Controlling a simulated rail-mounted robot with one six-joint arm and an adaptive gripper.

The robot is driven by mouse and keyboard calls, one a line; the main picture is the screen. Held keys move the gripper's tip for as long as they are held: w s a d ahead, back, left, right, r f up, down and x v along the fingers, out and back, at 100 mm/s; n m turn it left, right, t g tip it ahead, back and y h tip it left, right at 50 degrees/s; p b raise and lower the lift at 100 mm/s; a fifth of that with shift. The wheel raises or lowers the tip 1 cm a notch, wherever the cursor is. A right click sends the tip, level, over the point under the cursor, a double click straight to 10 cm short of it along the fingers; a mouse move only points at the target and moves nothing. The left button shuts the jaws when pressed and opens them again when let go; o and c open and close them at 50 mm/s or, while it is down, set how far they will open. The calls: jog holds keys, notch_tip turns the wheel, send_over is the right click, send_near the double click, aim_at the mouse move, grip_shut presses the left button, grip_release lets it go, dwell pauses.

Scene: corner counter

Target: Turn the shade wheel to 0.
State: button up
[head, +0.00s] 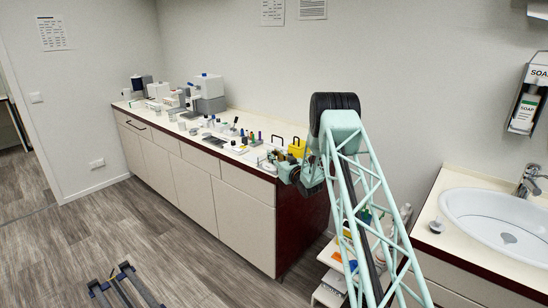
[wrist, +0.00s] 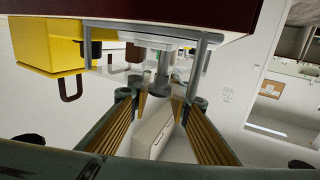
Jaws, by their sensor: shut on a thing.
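In the wrist view my gripper (wrist: 162,97) has its two ribbed fingers on either side of a small grey knob-like piece (wrist: 162,72) on a pale fixture. This piece may be the shade wheel, but no scale or number is readable. The fingers are shut on it, though their exact contact is partly hidden. In the head view my gripper (head: 305,178) is low at the right end of the counter, and the arm's links and the clutter hide the wheel there.
A yellow box (head: 297,148) stands close to my gripper; it also shows at upper left in the wrist view (wrist: 62,48). Small bottles and devices crowd the long counter (head: 232,115). A white shelf cart (head: 330,288) stands below, and a sink (head: 500,222) lies to the right.

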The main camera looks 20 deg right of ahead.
jog(key=shift+r+n+y+b, duration=0.2)
jog(key=shift+n+y+b, duration=0.5)
jog(key=shift+y, duration=0.6)
jog(key=o, duration=0.9)
jog(key=shift+f, duration=0.1)
jog(key=shift+s+d, duration=0.35)
jog(key=shift+s, duration=1.6)
jog(key=shift+s+d, duration=0.3)
jog(key=shift+s, duration=1.7)
jog(key=shift+s+d, duration=0.35)
jog(key=shift+s, duration=1.6)
